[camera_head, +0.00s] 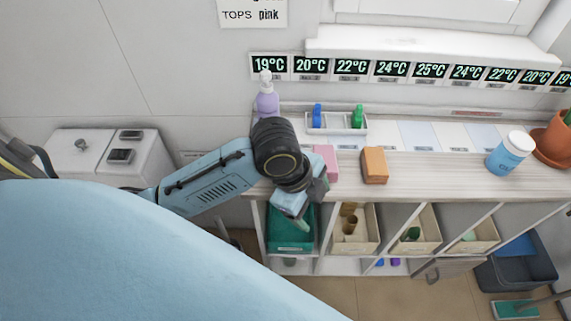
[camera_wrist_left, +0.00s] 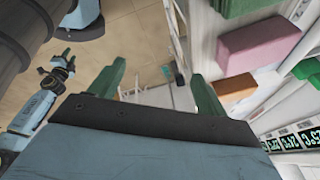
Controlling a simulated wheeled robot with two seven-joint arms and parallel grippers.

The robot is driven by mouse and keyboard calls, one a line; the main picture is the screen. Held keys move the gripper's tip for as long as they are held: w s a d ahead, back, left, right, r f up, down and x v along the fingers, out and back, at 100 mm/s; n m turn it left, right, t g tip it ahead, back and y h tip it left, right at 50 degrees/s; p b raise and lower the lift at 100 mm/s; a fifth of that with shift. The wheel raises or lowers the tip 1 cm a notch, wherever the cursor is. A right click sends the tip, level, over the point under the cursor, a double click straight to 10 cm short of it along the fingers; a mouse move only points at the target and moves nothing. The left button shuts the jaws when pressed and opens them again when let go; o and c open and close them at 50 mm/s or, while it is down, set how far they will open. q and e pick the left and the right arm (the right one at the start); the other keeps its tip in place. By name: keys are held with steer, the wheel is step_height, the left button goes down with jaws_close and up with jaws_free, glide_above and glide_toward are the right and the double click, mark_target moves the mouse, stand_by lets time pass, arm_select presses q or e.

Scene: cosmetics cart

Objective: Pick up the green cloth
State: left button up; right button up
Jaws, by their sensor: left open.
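A green, block-shaped piece (camera_wrist_left: 236,7), which looks like the folded green cloth, is cut off by the top edge of the left wrist view. It sits beside the pink block on the counter. In the head view I cannot make it out, and my left arm covers that stretch of counter. My left gripper (camera_head: 311,207) is at the counter's front edge, above the teal bin. In the left wrist view its green fingers (camera_wrist_left: 158,72) are spread with nothing between them. My right gripper (camera_wrist_left: 60,68) shows small at the left there; its jaw state is unclear.
A pink block (camera_head: 326,162) and an orange block (camera_head: 374,165) lie on the counter. A purple pump bottle (camera_head: 266,101) and a white tray (camera_head: 337,131) stand behind. A teal bin (camera_head: 285,243) and beige bins are below. The counter right of the orange block is clear up to a blue jar (camera_head: 507,158).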

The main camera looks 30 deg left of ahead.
arm_select(q)
steer(key=w+a+r+m+g+y, duration=0.3)
steer(key=w+a+r+m, duration=0.3)
steer(key=a+r+m, duration=0.45)
steer(key=shift+m, duration=0.45)
steer(key=f, duration=0.5)
steer(key=f+b, duration=0.1)
steer(key=f, duration=0.2)
steer(key=shift+a, duration=0.35)
steer(key=shift+w+d+f+b, duration=0.1)
steer(key=shift+w+f+b, duration=0.1)
steer(key=shift+f, duration=0.7)
steer(key=shift+w+a+f+b, duration=0.1)
steer(key=shift+w+f+b, duration=0.05)
steer(key=shift+f, duration=0.75)
steer(key=shift+w+d+f+b, duration=0.1)
steer(key=shift+w+f+b, duration=0.1)
steer(key=shift+f, duration=0.7)
arm_select(e)
steer(key=shift+d+f, duration=0.25)
steer(key=shift+f, duration=0.7)
arm_select(q)
steer(key=shift+c, duration=0.2)
steer(key=c, duration=1)
steer(key=shift+r, duration=0.1)
